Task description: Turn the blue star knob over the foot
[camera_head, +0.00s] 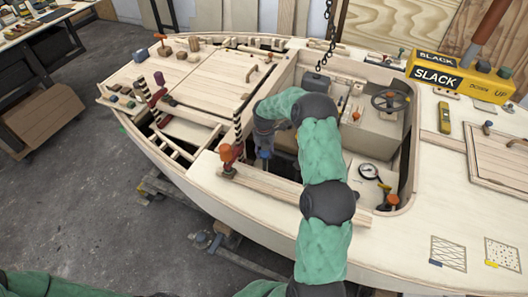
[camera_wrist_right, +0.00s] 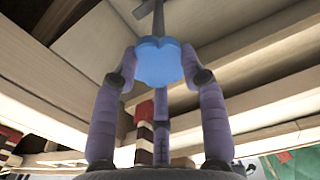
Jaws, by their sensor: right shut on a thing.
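The blue star knob (camera_wrist_right: 160,62) shows in the right wrist view, lobed and bright blue. My right gripper (camera_wrist_right: 160,72) has one finger on each side of it and is shut on it. A grey bar (camera_wrist_right: 156,20) rises beyond the knob, and a grey shaft shows on its near side. I cannot make out the foot for certain. My left gripper is out of view; only green arm parts show at the bottom left.
Pale beams (camera_wrist_right: 250,55) lie close around the gripper. An orange-topped clamp (camera_head: 228,155) stands just left of it on the cockpit edge (camera_head: 290,196). A chain (camera_head: 326,38) hangs behind.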

